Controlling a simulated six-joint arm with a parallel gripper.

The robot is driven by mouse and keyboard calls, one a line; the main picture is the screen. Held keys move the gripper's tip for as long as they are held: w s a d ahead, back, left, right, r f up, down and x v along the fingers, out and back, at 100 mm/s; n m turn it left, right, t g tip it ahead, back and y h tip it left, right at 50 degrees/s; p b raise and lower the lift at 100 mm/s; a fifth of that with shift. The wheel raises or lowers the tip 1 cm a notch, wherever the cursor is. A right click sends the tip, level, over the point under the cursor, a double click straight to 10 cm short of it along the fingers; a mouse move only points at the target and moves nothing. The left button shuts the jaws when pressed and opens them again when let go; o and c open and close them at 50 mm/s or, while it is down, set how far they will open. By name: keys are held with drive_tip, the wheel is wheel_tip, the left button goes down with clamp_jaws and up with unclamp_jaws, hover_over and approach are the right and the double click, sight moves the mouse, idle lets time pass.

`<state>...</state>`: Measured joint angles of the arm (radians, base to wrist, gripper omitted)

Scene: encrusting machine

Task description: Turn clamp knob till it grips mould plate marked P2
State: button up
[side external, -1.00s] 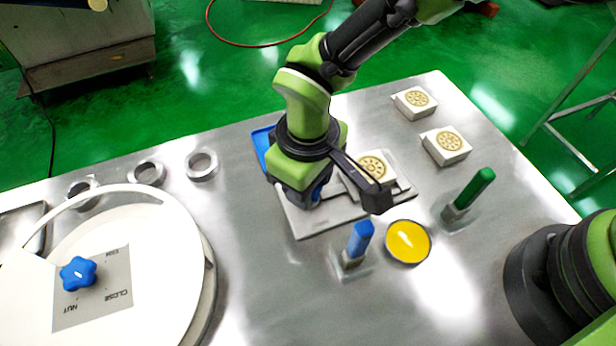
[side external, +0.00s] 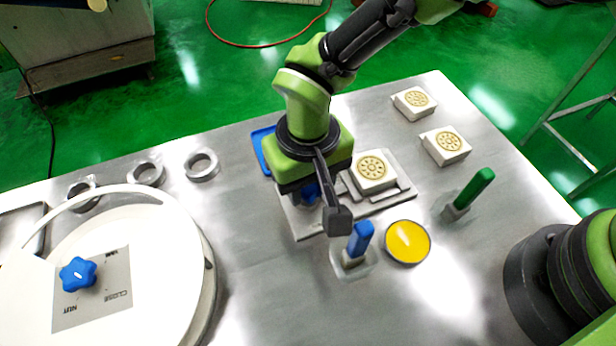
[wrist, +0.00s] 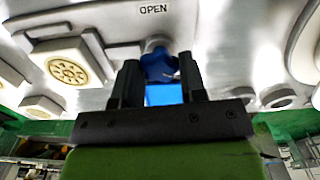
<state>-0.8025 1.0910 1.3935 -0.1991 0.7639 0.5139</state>
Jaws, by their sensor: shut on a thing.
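My gripper (wrist: 160,70) is shut on the blue clamp knob (wrist: 158,62), with a finger on each side of it in the wrist view. In the side view the knob (side external: 310,193) shows partly under my gripper, at the left part of the grey clamp base (side external: 312,228). A white mould plate (side external: 374,183) with a round tan pattern sits on the base to the right of the knob; it also shows in the wrist view (wrist: 70,50). No P2 mark is legible. Whether the clamp touches the plate cannot be told. The word OPEN is printed near the knob.
Two more patterned mould plates (side external: 414,112) (side external: 446,157) stand at the back right. A blue-handled tool (side external: 361,238), a yellow dish (side external: 408,242) and a green-handled tool (side external: 474,188) stand in front. A blue tray (side external: 262,152) lies behind. A white drum (side external: 190,240) fills the left.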

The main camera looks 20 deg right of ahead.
drive_tip(key=o, duration=0.9)
wheel_tip(320, 180, up, 10)
idle(0.6)
drive_tip(key=d+r+m+t+y, duration=0.2)
drive_tip(key=d+r+t, duration=0.1)
drive_tip(key=d+r, duration=1.1)
drive_tip(key=s+d+r+m+t, duration=0.1)
drive_tip(key=s+d, duration=0.2)
drive_tip(key=s, duration=0.1)
drive_tip(key=s+d+r+m+t, duration=0.1)
drive_tip(key=s+d, duration=0.3)
drive_tip(key=s+d+r+m+t, duration=0.1)
drive_tip(key=s+d+t, duration=0.1)
drive_tip(key=s+d, duration=0.1)
drive_tip(key=shift+s+d+r, duration=0.25)
drive_tip(key=shift+s+d, duration=0.15)
drive_tip(key=shift+s, duration=0.25)
